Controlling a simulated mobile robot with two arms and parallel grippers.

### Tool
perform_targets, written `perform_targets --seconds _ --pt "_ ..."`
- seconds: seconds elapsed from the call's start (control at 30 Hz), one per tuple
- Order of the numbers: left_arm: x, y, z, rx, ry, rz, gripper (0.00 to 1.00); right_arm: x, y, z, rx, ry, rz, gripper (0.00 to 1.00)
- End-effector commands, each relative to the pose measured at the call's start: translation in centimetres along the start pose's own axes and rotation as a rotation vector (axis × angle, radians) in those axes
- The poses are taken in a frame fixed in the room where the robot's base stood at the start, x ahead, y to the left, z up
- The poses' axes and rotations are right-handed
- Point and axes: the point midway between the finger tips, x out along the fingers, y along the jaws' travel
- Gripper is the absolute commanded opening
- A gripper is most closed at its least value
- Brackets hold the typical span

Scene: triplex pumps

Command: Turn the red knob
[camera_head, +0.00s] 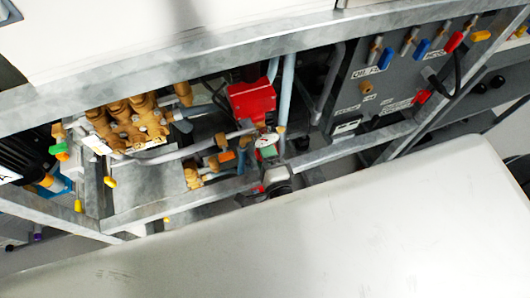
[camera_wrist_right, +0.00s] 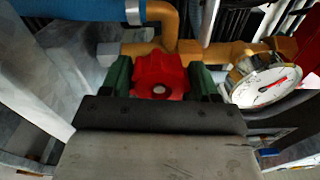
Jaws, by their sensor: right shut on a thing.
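The red knob (camera_wrist_right: 160,76) is lobed, with a pale round centre, and sits in the middle of the right wrist view. My right gripper (camera_wrist_right: 161,80) has one green finger on each side of it and is shut on it. In the head view my right gripper (camera_head: 268,147) is among the pipes below a red box-shaped part (camera_head: 252,101). I cannot make out the knob clearly there. My left gripper is not in view.
A dial gauge (camera_wrist_right: 262,86) with a red needle is close to the right of the fingers. Brass pump parts (camera_head: 130,122) are to the left in the head view, and a grey panel (camera_head: 385,85) with coloured handles is to the right. Metal frame bars (camera_head: 185,62) cross above.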

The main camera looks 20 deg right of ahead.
Motion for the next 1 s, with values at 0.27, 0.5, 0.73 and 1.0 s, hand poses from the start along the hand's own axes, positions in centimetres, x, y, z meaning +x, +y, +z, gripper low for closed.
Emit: perform_targets --seconds 0.27,0.5,0.73,1.0 --pt "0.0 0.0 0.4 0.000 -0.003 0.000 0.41 0.0 0.1 -0.1 -0.001 0.002 0.001 0.70" --pt "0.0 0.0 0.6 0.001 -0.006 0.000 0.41 0.0 0.0 -0.1 -0.002 0.001 0.001 0.86" --pt "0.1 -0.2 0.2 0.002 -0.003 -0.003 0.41 -0.7 0.1 0.0 -0.002 0.001 0.002 0.86" --pt "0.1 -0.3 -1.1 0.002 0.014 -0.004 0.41 -5.6 0.1 -0.1 -0.002 0.000 0.005 0.86"
